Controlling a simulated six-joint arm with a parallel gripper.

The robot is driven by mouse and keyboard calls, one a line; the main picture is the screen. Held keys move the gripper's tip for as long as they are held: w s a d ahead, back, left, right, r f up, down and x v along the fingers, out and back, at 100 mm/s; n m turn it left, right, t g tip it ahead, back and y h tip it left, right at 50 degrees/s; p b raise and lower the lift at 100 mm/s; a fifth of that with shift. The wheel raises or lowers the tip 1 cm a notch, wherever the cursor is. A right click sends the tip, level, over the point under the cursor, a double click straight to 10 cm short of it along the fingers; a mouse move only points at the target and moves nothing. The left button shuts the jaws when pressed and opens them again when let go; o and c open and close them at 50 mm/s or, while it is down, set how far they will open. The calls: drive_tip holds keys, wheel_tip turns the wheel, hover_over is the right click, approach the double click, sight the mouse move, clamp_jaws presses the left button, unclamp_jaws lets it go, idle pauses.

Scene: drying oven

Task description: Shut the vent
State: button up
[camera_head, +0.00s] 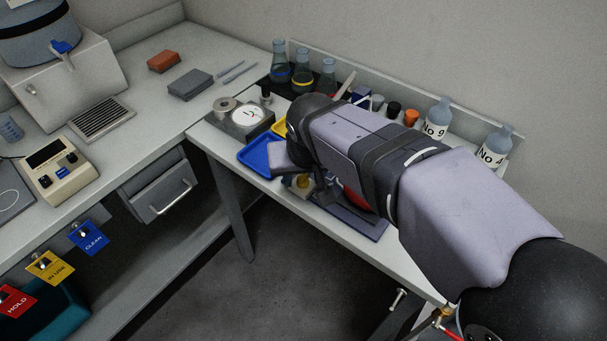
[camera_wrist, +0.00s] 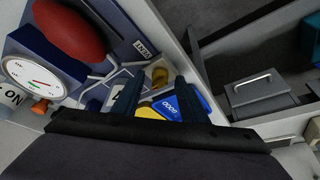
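My gripper (camera_wrist: 160,80) shows in the wrist view with two dark blue fingers apart and nothing clearly held between them. A small brass knob (camera_wrist: 160,75) appears near the fingertips; contact cannot be told. In the head view the brass knob (camera_head: 302,181) is low beside my arm, at the bench's front edge. In the head view my arm covers most of this board (camera_head: 365,226).
Blue (camera_head: 257,158) and yellow trays lie left of my arm. Glass flasks (camera_head: 280,70) and labelled bottles (camera_head: 435,118) line the back. A white apparatus with a blue lever (camera_head: 62,47) stands at far left. The floor in front (camera_head: 270,260) is clear.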

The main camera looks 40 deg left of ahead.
drive_tip(key=v, duration=0.7)
drive_tip(key=shift+r, duration=0.2)
idle(0.4)
